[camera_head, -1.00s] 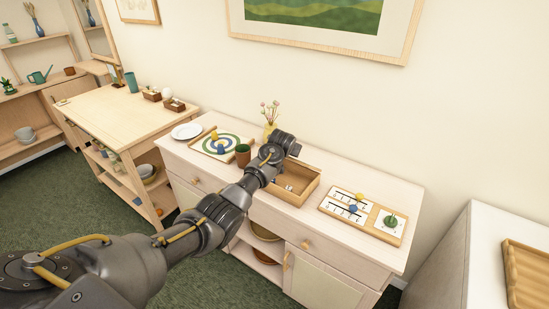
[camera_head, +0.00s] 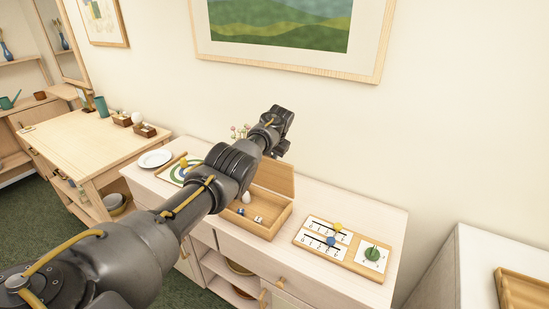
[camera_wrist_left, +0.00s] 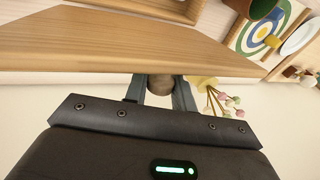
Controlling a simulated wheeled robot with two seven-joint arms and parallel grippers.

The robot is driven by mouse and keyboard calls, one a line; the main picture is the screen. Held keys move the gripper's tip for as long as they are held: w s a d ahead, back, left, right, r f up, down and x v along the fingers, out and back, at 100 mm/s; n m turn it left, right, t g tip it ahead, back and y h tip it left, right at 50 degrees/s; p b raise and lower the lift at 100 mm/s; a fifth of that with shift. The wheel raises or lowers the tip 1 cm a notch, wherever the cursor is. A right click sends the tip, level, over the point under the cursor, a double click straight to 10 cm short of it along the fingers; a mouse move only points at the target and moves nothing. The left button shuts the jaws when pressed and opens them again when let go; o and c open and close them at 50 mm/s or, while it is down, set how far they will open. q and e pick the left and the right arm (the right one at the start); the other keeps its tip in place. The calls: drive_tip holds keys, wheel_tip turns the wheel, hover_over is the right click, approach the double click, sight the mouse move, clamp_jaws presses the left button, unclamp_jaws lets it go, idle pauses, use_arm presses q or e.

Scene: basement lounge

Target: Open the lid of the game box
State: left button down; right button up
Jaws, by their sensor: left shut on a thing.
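The game box (camera_head: 283,218) is a light wooden box on the pale cabinet. Its lid (camera_head: 275,178) is raised and stands up at the back of the box, so the inside shows. In the left wrist view, the lid (camera_wrist_left: 120,45) spans most of the picture as a wooden panel. My left gripper (camera_head: 280,148) is above the box at the lid's top. In the wrist view my left fingers (camera_wrist_left: 160,86) are shut on a round brownish knob (camera_wrist_left: 160,83) at the lid's edge. My arm hides the box's left part. My right gripper is not in view.
Small pieces, including a white egg-shaped one (camera_head: 246,197), lie in the box. A wooden game board (camera_head: 345,248) is to its right, a round target board (camera_head: 181,172) and a white plate (camera_head: 155,159) to its left. A flower vase (camera_wrist_left: 203,83) stands close to my gripper.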

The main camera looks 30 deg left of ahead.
use_arm(q)
drive_tip(key=shift+w+f, duration=0.15)
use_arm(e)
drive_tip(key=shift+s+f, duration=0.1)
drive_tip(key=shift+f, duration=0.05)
use_arm(q)
drive_tip(key=shift+w, duration=0.1)
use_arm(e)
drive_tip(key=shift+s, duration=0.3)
use_arm(q)
drive_tip(key=shift+d, duration=0.1)
drive_tip(key=c, duration=1.1)
unclamp_jaws()
drive_tip(key=shift+w+d, duration=0.1)
drive_tip(key=shift+c, duration=0.2)
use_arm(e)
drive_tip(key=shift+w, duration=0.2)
